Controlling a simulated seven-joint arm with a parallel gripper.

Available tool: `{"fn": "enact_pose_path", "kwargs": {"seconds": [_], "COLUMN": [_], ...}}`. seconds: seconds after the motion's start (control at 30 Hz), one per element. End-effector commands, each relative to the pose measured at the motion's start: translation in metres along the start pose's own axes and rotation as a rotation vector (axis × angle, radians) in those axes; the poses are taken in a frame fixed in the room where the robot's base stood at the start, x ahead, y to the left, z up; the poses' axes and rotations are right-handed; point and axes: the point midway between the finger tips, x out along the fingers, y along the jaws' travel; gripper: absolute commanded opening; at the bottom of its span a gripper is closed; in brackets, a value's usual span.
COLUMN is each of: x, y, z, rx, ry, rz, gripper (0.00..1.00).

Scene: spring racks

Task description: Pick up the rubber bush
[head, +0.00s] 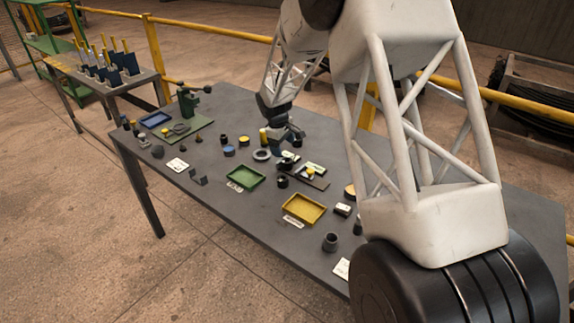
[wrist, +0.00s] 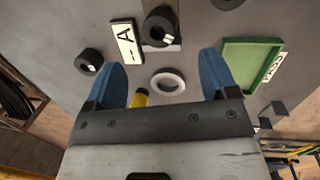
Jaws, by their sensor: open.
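Two short black hollow cylinders could be the rubber bush, and I cannot tell which. The other (wrist: 89,62) lies outside the left finger. My gripper (wrist: 160,62) is open, with blue fingers wide apart and nothing held between them. In the head view, my gripper (head: 287,141) hangs low over the middle of the table. A pale ring (wrist: 168,83) lies below the gap between the fingers.
A yellow-topped cylinder (wrist: 139,98) stands close inside the left finger. A label marked A (wrist: 126,43) and a green tray (wrist: 250,68) flank the gap. A yellow tray (head: 304,208) and a dark cup (head: 330,242) stand nearer the front edge. A green vise (head: 188,101) stands far left.

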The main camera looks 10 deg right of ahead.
Motion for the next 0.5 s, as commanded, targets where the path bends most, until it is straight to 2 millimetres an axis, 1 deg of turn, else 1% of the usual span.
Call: {"fn": "enact_pose_path", "kwargs": {"seconds": [0.37, 0.5], "x": [0.002, 0.0078], "y": [0.0005, 0.0004], "z": [-0.0016, -0.0014], "rx": [-0.004, -0.004], "ry": [-0.001, -0.002], "rz": [0.0, -0.001], "gripper": [0.79, 0.79]}}
